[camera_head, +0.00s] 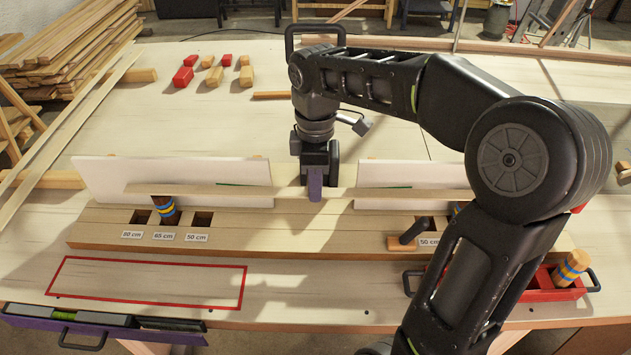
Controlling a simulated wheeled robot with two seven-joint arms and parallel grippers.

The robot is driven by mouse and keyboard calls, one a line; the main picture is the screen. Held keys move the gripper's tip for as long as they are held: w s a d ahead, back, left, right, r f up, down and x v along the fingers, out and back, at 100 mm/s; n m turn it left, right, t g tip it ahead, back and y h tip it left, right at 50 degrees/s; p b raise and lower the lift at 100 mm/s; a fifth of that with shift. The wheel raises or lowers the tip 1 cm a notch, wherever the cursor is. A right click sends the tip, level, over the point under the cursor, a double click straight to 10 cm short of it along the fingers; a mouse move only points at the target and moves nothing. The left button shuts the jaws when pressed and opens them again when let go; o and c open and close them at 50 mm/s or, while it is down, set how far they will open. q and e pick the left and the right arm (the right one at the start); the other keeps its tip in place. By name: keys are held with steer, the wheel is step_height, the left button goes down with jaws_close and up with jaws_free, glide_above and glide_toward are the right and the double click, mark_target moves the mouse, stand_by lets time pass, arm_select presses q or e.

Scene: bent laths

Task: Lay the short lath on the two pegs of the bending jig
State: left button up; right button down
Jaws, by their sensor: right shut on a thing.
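The short lath (230,190) is a thin pale strip running left to right over the wooden bending jig (300,237). My right gripper (315,188) comes down from above and is shut on the lath near its middle. The left peg (166,212), striped blue and yellow, stands in the jig by the 65 cm label, just under the lath's left part. I cannot tell whether they touch. At the right, a striped peg (456,210) is mostly hidden by my right arm. A dark piece (413,230) leans near the right 50 cm label. My left gripper is out of view.
White boards (170,178) stand behind the jig. A red tray (545,292) with a striped peg (572,267) is at front right. A red-outlined area (150,283) at front left is bare. Red and wooden blocks (183,77) lie farther back.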

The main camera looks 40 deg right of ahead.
steer(key=shift+f, duration=0.35)
steer(key=c, duration=1.1)
jaws_free()
steer(key=shift+o, duration=0.9)
steer(key=shift+r+p, duration=2.35)
steer(key=shift+r, duration=0.7)
step_height(320, 180, up, 7)
steer(key=p, duration=0.3)
